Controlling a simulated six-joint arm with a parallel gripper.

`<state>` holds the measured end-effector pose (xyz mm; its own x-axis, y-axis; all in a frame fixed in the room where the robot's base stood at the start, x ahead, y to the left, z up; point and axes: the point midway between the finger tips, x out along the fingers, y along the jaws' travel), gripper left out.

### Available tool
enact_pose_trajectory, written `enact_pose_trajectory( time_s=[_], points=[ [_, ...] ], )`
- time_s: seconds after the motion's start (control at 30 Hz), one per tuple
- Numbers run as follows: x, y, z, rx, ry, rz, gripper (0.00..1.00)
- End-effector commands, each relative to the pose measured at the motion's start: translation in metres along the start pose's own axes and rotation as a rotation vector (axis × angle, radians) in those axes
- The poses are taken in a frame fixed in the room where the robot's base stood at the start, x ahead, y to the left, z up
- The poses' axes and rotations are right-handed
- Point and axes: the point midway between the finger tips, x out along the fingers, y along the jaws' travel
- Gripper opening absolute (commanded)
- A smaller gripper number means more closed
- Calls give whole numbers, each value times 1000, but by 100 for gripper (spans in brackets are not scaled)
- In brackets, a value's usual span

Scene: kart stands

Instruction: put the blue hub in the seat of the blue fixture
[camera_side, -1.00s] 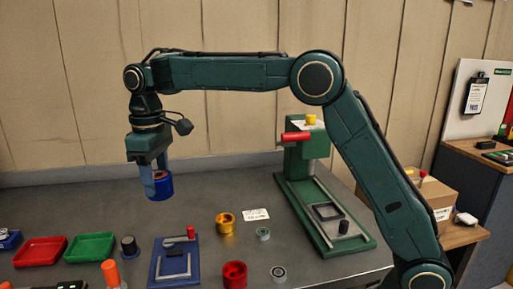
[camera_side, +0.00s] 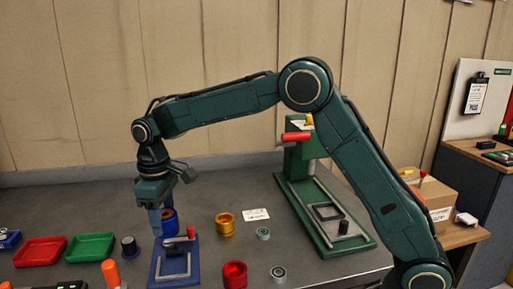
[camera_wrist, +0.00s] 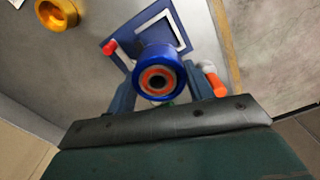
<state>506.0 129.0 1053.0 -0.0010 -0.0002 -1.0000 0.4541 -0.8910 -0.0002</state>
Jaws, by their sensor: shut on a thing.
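My gripper (camera_side: 160,220) is shut on the blue hub (camera_side: 170,222), a short blue cylinder. In the wrist view the hub (camera_wrist: 158,74) sits between the two fingers, its orange-ringed bore facing the camera. The blue fixture (camera_side: 174,270) is a blue plate with a grey square frame and a red handle, flat on the table. My gripper holds the hub low, over or just behind the fixture's far edge. In the wrist view the fixture (camera_wrist: 124,47) lies beyond the hub, which hides part of it. I cannot tell if the hub touches it.
A gold hub (camera_side: 225,224), a red hub (camera_side: 234,274) and two grey rings stand right of the fixture. A green press (camera_side: 300,175) stands behind them. Red (camera_side: 40,251) and green (camera_side: 90,247) trays, a dark knob (camera_side: 129,246) and an orange-handled item (camera_side: 111,273) are left.

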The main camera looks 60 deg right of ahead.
Motion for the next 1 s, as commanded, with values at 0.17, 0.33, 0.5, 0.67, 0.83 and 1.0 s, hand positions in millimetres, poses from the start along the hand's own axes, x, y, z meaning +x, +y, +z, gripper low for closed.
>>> enact_pose_trajectory(
  time_s=[0.17, 0.33, 0.5, 0.67, 0.83, 1.0],
  points=[
    [34, 0, 0, 0, -2, 0, 19],
    [59, 0, 0, 0, -1, 0, 19],
    [70, 0, -1, 0, 2, 0, 19],
    [71, 0, -1, 0, 3, 1, 19],
    [78, 0, 0, 0, 1, 0, 19],
    [97, 0, 0, 0, -1, 0, 19]
  ],
)
